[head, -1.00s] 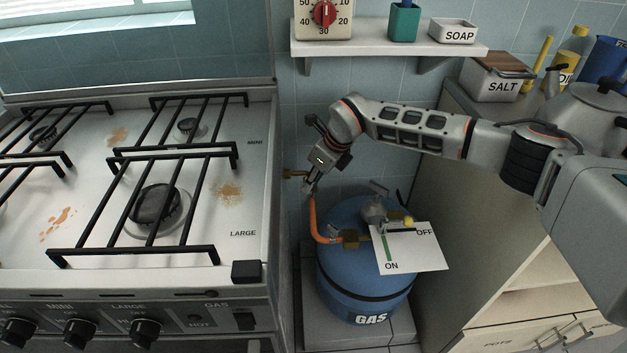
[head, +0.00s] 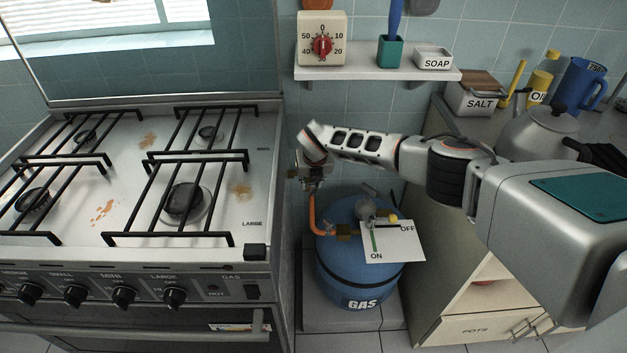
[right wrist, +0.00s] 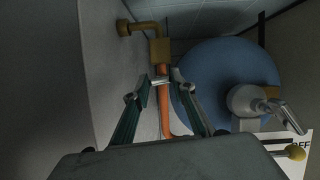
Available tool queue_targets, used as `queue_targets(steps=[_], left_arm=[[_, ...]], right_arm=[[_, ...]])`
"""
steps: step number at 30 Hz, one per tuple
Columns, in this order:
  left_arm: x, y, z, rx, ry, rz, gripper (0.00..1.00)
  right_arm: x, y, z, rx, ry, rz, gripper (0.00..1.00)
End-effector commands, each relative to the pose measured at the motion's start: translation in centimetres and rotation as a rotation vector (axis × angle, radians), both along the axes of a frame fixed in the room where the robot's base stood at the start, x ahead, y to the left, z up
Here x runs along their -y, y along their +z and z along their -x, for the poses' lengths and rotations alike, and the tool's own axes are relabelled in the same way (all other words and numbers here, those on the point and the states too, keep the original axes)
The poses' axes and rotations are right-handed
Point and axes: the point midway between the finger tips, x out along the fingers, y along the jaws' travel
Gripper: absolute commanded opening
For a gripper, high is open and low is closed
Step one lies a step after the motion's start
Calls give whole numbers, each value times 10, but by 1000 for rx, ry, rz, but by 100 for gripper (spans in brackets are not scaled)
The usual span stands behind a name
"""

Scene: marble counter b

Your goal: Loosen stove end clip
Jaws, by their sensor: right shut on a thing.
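The orange gas hose (head: 314,215) runs from the brass fitting on the blue gas cylinder (head: 345,275) up to the stove's side. In the right wrist view, the hose (right wrist: 165,112) meets a brass elbow (right wrist: 147,30) at the stove. A silver stove end clip (right wrist: 160,80) sits around the hose end just below the brass block. My right gripper (head: 312,187) is at this hose end. In the right wrist view its two fingers (right wrist: 161,82) are shut on the clip, one on each side. The clip is too small to make out in the head view. My left gripper is not in view.
The stove (head: 200,240) stands close on the left, the cabinet (head: 440,270) on the right. The cylinder's yellow-tipped valve handle (head: 391,218) lies toward OFF on the white card (head: 400,248). A shelf (head: 375,74) hangs above my right arm.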

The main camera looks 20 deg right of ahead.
Motion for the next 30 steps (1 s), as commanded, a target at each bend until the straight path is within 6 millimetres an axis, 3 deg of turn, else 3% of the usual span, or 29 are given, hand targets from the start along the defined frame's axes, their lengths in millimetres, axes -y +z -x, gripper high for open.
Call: queue_targets(steps=[12,30], left_arm=[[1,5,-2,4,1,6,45],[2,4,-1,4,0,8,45]], right_arm=[[-1,-3,2,-5,-199,1,3],[-2,-4,2,-7,-313,0,3]])
